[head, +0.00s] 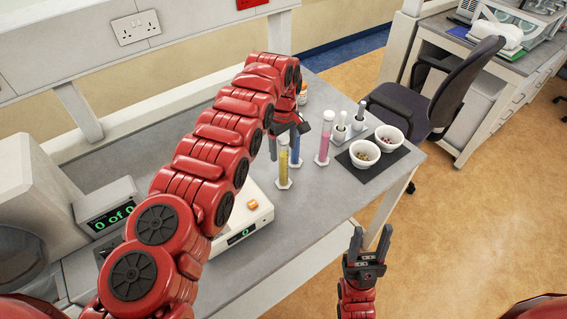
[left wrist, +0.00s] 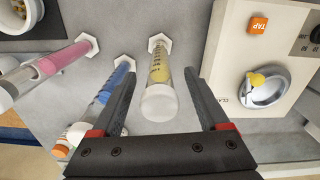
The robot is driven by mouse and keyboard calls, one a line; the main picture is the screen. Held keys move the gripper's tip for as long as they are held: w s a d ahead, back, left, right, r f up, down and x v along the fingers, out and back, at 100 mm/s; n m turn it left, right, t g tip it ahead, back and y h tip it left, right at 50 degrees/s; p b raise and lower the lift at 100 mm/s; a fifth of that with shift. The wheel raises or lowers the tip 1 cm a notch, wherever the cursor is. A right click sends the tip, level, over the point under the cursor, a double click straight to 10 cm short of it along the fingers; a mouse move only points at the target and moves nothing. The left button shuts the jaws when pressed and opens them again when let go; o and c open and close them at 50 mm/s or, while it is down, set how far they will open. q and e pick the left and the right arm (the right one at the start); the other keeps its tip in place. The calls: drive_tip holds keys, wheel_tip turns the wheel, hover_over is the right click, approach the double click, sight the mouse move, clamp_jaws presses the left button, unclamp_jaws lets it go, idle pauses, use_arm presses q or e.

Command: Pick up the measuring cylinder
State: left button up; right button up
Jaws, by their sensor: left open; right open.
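Three measuring cylinders stand on the grey bench: one with yellow liquid (head: 283,168), one with blue (head: 296,152) and one with pink (head: 324,140). My left gripper (head: 286,140) is open at the yellow and blue cylinders, partly hidden by its own arm. In the left wrist view, the yellow cylinder (left wrist: 160,92) shows between the open fingers of my left gripper (left wrist: 160,78). The blue cylinder (left wrist: 112,85) is just outside the left finger, partly covered by it. The pink cylinder (left wrist: 62,63) is further left. My right gripper (head: 369,245) is open and empty beyond the bench's front edge.
A white balance (head: 250,222) is left of the cylinders; its pan (left wrist: 265,90) shows in the wrist view. Two white bowls (head: 364,153) stand on a dark mat (head: 369,175). An orange-capped bottle (left wrist: 62,148) is close to the blue cylinder. A chair (head: 455,85) stands behind.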

sight(283, 162)
use_arm(q)
drive_tip(key=shift+w+a+f, duration=0.1)
drive_tip(key=shift+f, duration=1.25)
clamp_jaws()
idle(0.4)
